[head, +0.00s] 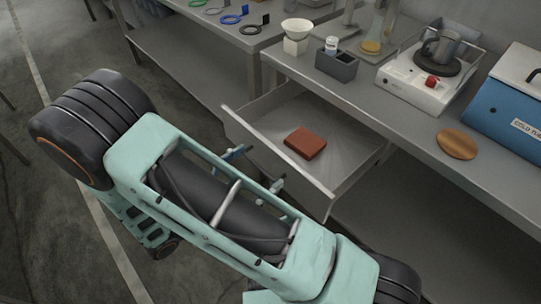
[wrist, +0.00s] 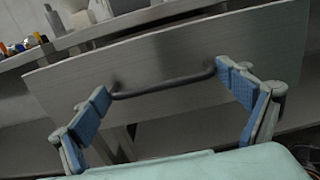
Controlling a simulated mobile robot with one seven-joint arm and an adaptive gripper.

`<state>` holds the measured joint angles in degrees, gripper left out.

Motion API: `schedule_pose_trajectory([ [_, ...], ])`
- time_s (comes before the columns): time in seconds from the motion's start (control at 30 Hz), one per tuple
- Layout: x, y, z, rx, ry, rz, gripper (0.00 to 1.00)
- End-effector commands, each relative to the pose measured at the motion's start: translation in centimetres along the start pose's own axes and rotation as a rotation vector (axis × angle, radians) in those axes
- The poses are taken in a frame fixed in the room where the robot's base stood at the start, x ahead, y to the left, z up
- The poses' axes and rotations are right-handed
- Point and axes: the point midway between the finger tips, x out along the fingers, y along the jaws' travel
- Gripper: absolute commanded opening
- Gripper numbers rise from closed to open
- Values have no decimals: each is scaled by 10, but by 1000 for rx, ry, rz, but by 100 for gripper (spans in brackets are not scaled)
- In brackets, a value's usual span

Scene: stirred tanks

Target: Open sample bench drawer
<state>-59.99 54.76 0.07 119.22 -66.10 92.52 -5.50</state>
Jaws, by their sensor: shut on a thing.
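The sample bench drawer (head: 345,181) is pulled out from under the bench in the head view, its inside showing. A reddish-brown block (head: 305,142) lies in it. In the wrist view the grey drawer front (wrist: 165,60) spans the picture, tilted, with a dark bar handle (wrist: 165,87). My gripper (wrist: 167,92) has its blue-padded fingers at the two ends of this handle and is shut on it. In the head view my gripper (head: 256,170) is just in front of the drawer front, partly hidden by my arm; the handle is hidden there.
On the bench (head: 400,140) stand a dark grey holder (head: 337,66), a white hotplate (head: 418,85) with a metal pot, a round wooden disc (head: 457,144) and a blue box (head: 510,105). Another table (head: 190,45) holds coloured rings at the upper left. Floor at the left is open.

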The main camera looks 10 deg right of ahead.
Motion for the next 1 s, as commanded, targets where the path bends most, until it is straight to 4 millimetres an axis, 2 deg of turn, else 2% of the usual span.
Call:
schedule_pose_trajectory([
  [0.1, -18, 0, 0, 3, 2, 0, 50],
  [0.3, -34, 0, -1, 3, 2, -2, 50],
  [0.77, -38, 0, -1, 3, 2, -3, 50],
  [0.8, -38, 0, -1, 3, 2, -2, 97],
  [0.83, -38, 0, -1, 3, 2, -2, 100],
  [1.0, -38, 0, 0, 2, 1, -1, 100],
])
